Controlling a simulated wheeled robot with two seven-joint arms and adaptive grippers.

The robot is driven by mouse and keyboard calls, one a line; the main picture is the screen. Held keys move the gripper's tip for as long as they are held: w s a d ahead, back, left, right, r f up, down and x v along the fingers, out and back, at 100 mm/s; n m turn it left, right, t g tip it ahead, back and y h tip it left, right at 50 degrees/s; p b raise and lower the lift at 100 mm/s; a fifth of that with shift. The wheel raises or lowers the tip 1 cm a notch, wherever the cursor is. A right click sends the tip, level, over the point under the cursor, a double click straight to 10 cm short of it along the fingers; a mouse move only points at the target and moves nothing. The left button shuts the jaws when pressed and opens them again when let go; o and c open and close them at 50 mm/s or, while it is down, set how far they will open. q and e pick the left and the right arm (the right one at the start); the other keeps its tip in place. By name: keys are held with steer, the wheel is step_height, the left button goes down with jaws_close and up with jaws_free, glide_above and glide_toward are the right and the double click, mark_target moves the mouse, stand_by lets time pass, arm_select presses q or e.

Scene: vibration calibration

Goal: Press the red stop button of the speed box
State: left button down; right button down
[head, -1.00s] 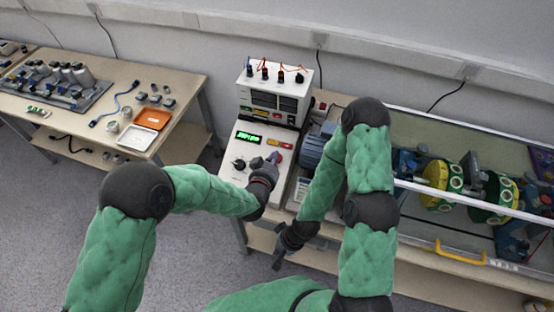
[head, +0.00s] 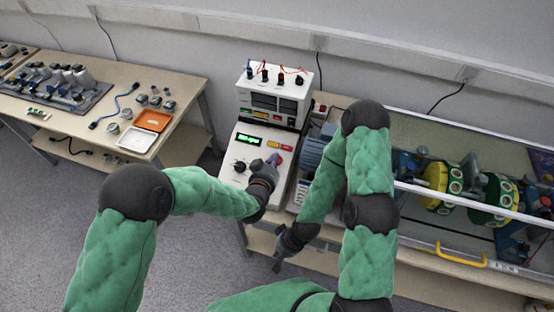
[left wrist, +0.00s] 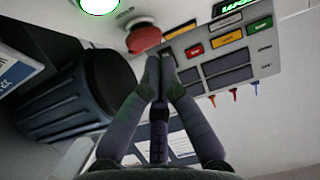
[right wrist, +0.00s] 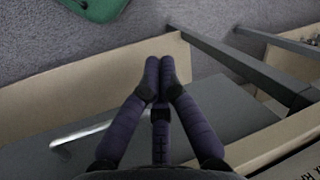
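The speed box (head: 236,184) is a white sloped box with a green lit display (head: 249,139), small coloured buttons and a black knob. Its red stop button (head: 279,159) is at the right of its face. In the left wrist view the stop button (left wrist: 145,39) is a round red cap just beyond my fingertips, slightly left. My left gripper (head: 272,161) is shut and empty, its tips close beside the button; I cannot tell whether they touch. It also shows in the left wrist view (left wrist: 160,62). My right gripper (head: 277,265) is shut and empty, low in front of the bench.
A white instrument (head: 273,90) with cables stands behind the speed box. To the right are a blue motor (head: 311,152) and a rotor rig with yellow-green discs (head: 437,180) behind a clear guard. A side table (head: 75,135) with parts and trays stands left.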

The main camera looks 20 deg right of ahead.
arm_select(q)
steer(key=shift+f, duration=0.1)
stand_by(0.3)
steer(key=shift+w+d+f+b, duration=0.15)
steer(key=shift+f+b, duration=0.15)
steer(key=shift+b, duration=0.3)
steer(key=shift+w+f+b, duration=0.1)
steer(key=shift+f+b, duration=0.2)
steer(key=shift+b, duration=0.1)
stand_by(0.5)
stand_by(0.3)
steer(key=shift+s+r+p, duration=0.3)
steer(key=shift+r+p, duration=0.15)
steer(key=shift+r, duration=0.25)
steer(key=r+p, duration=0.1)
steer(key=s+a+r+p, duration=0.1)
steer(key=r, duration=0.1)
steer(key=r+p, duration=0.1)
steer(key=shift+s+a+r, duration=0.25)
steer(key=shift+s, duration=0.15)
